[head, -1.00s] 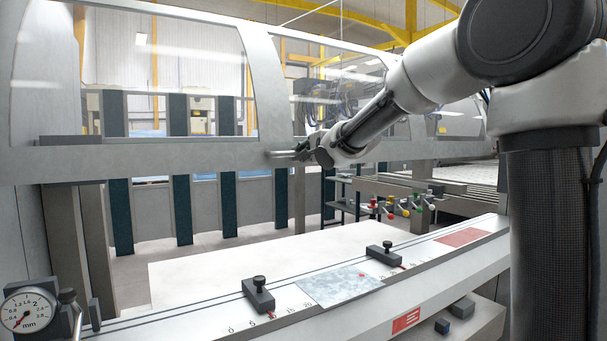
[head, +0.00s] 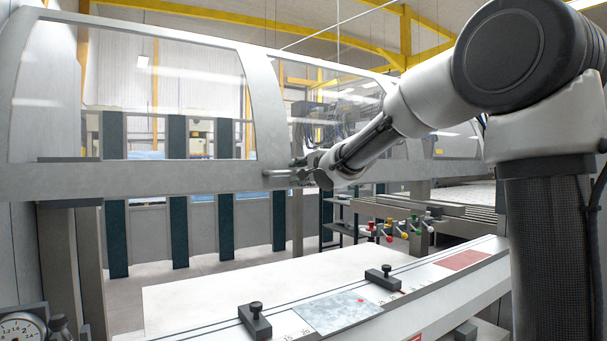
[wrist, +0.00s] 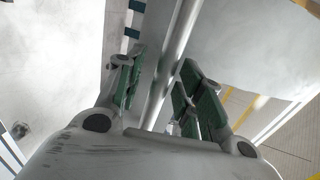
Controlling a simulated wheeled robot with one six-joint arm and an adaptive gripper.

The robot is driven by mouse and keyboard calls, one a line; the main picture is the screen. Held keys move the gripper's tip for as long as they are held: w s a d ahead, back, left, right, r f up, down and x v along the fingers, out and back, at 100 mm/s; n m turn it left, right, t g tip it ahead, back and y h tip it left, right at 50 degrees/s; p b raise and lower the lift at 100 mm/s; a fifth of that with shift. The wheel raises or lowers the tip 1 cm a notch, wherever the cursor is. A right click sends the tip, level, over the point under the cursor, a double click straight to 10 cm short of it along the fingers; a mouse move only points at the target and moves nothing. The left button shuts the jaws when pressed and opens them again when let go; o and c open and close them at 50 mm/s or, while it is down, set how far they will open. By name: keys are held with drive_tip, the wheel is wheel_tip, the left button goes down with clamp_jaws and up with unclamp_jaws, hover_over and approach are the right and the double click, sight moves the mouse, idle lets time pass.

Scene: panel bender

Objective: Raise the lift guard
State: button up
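The lift guard (head: 200,174) is a long grey frame with clear windows. It spans the machine, with its lower rail level above the work table. A metal bar handle (head: 278,173) sits on that rail, left of my gripper (head: 303,172). In the wrist view the handle (wrist: 172,65) runs as a pale bar between the two green-padded fingers of my gripper (wrist: 160,85). The fingers stand apart, with gaps visible beside the bar, so the gripper looks open around it. Contact at the far side of the bar is hidden.
Below the guard is a white table (head: 210,290) with a rail carrying black-knobbed stops (head: 254,318) and a metal sheet (head: 335,312). A dial gauge (head: 20,330) is at the lower left. Coloured knobs (head: 390,232) stand at the right.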

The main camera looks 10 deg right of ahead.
drive_tip(key=v, duration=1.2)
drive_tip(key=s+d+f+n+g+h, duration=0.3)
drive_tip(key=s+d+f+n, duration=0.15)
drive_tip(key=d+f, duration=0.2)
drive_tip(key=s+d+f+n+g+h, duration=0.2)
drive_tip(key=s+d+f+n+h, duration=0.1)
drive_tip(key=d+f+n, duration=0.3)
drive_tip(key=s+f+n+g, duration=0.1)
drive_tip(key=s+f, duration=0.3)
drive_tip(key=s, duration=0.4)
drive_tip(key=s+f+n+g, duration=0.1)
drive_tip(key=s+f, duration=0.3)
drive_tip(key=s, duration=0.4)
drive_tip(key=s+f+n+g+y, duration=0.1)
drive_tip(key=s+f+n+g, duration=0.1)
drive_tip(key=s, duration=0.7)
drive_tip(key=shift+a+f+g, duration=0.15)
drive_tip(key=shift+f+g, duration=0.65)
drive_tip(key=shift+f, duration=0.15)
